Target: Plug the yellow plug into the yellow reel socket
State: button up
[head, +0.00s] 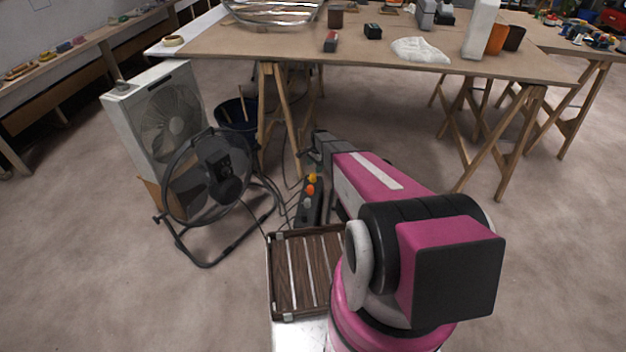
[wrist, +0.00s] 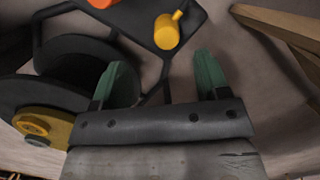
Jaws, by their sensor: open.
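A yellow plug (wrist: 167,32) with a short stub stands on a dark panel (wrist: 140,14) in the wrist view, just beyond my gripper. My gripper (wrist: 162,75) is open, with its two green fingers apart and nothing between them. The yellow plug (head: 312,177) also shows in the head view at the far end of the dark panel (head: 305,216). In the head view my gripper's fingers cannot be made out. Dark round discs (wrist: 82,62) with a yellow hub part (wrist: 33,126) lie at the left of the wrist view; I cannot tell whether this is the reel with its socket.
An orange plug (head: 310,190) and a grey one (head: 307,202) sit beside the yellow one. A black floor fan (head: 205,178) and a white box fan (head: 165,115) stand left. A trestle table (head: 300,45) is behind. A slatted tray (head: 305,275) lies in front. Floor at right is clear.

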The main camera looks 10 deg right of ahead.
aim_at(313, 175)
jog(key=shift+s+a+f, duration=0.1)
jog(key=shift+a+f, duration=0.05)
jog(key=shift+f, duration=0.8)
jog(key=shift+a+f, duration=0.1)
jog(key=shift+f, duration=0.85)
jog(key=shift+f, duration=0.5)
jog(key=f, duration=0.4)
jog(key=shift+w+a+f, duration=0.15)
jog(key=shift+w, duration=0.2)
jog(key=c, duration=1)
